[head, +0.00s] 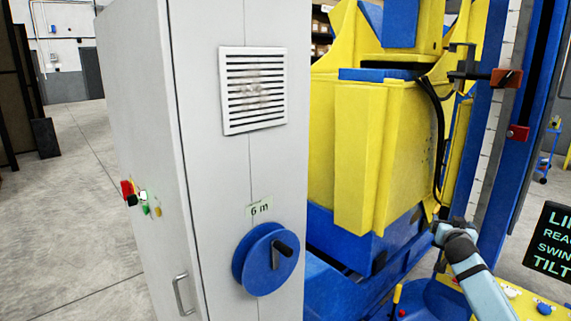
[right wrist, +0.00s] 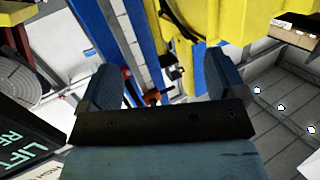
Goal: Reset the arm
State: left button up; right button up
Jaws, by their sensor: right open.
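My right gripper (head: 447,228) is open, in front of the lower right of the yellow and blue positioner (head: 375,150). In the right wrist view its two fingers (right wrist: 163,85) stand wide apart with nothing held between them. Beyond them are a blue column (right wrist: 120,45) and small red parts, seemingly farther off. The positioner's yellow body also shows in that view (right wrist: 195,20). A black sign (head: 552,240) with green letters, reading LI, REA, SWIN, TILT, is cut off at the right edge. My left gripper is not in view.
A grey cabinet (head: 205,170) with a vent, a blue crank wheel (head: 265,260) and a "6 m" label fills the left middle. A yellow panel with coloured buttons (head: 520,300) lies at bottom right, beside my right arm. Open concrete floor (head: 75,220) is at left.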

jog(key=w+a+r+n+t+y, duration=0.1)
jog(key=a+n+t+y, duration=0.1)
jog(key=a+n+y, duration=0.45)
jog(key=s+a+f+n+g+y, duration=0.1)
jog(key=s+a+f, duration=0.5)
jog(key=s+f, duration=0.5)
jog(key=s+a+f+n+g+y, duration=0.1)
jog(key=s+a+f+n+g, duration=0.1)
jog(key=s+a+f, duration=0.65)
jog(key=s+a+f+g, duration=0.1)
jog(key=s+a+f, duration=0.2)
jog(key=s, duration=0.6)
jog(key=s+a+f+g+y, duration=0.1)
jog(key=s+a+f, duration=0.2)
jog(key=s, duration=0.7)
jog(key=s+a+f+m+g, duration=0.1)
jog(key=s+f, duration=0.4)
jog(key=s, duration=0.5)
jog(key=shift+s+a+f, duration=0.25)
jog(key=shift+a, duration=0.65)
